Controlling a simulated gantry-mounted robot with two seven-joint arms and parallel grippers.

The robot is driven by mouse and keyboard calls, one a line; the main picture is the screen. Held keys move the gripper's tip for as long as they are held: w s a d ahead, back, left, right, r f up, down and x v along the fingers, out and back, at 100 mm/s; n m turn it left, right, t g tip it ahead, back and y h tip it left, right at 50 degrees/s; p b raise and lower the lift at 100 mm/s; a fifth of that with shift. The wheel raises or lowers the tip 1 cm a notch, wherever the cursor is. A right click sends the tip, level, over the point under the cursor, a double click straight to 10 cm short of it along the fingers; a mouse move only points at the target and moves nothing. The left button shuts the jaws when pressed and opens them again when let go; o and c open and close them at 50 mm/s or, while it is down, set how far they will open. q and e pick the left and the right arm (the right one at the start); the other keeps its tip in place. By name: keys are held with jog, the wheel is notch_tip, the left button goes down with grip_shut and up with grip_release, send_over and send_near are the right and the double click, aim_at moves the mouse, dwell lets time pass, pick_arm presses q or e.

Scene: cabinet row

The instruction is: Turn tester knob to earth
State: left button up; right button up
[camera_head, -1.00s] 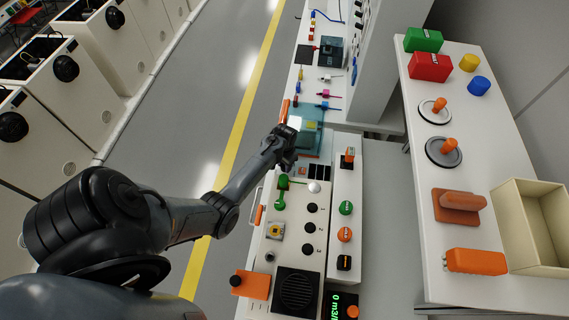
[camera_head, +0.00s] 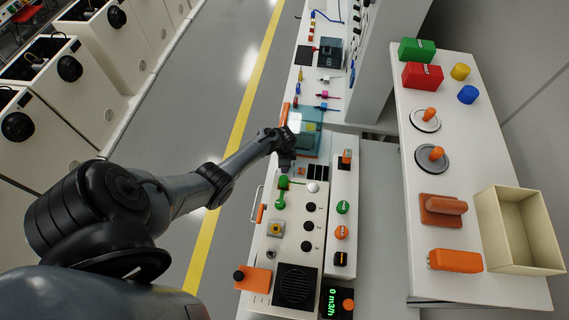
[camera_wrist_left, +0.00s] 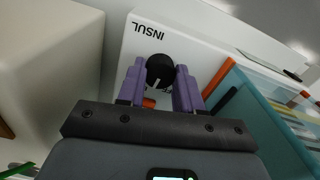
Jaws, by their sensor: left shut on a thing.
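In the left wrist view, a round black knob (camera_wrist_left: 160,68) with a white mark sits on the white face of the tester (camera_wrist_left: 205,58), beneath the upside-down lettering "INSUL". The purple fingers of my left gripper (camera_wrist_left: 160,85) stand on either side of the knob, shut on it. The mark points down towards my gripper; lettering there is mostly hidden, so I cannot read it. In the head view, my left gripper (camera_head: 287,160) is over the bench just below the teal box, and its wrist hides the knob. My right gripper is not in view.
The teal box (camera_head: 308,130) stands close beside my left gripper, and also shows in the wrist view (camera_wrist_left: 262,112). A white panel with green handle (camera_head: 281,190) and black knobs lies nearer. A side table (camera_head: 405,170) holds coloured blocks and a cream bin (camera_head: 487,225).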

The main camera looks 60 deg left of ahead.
pick_arm(q)
jog(key=shift+m, duration=0.8)
jog(key=o, duration=1)
jog(key=shift+o, duration=0.2)
notch_tip(320, 180, up, 11)
jog(key=p, duration=0.4)
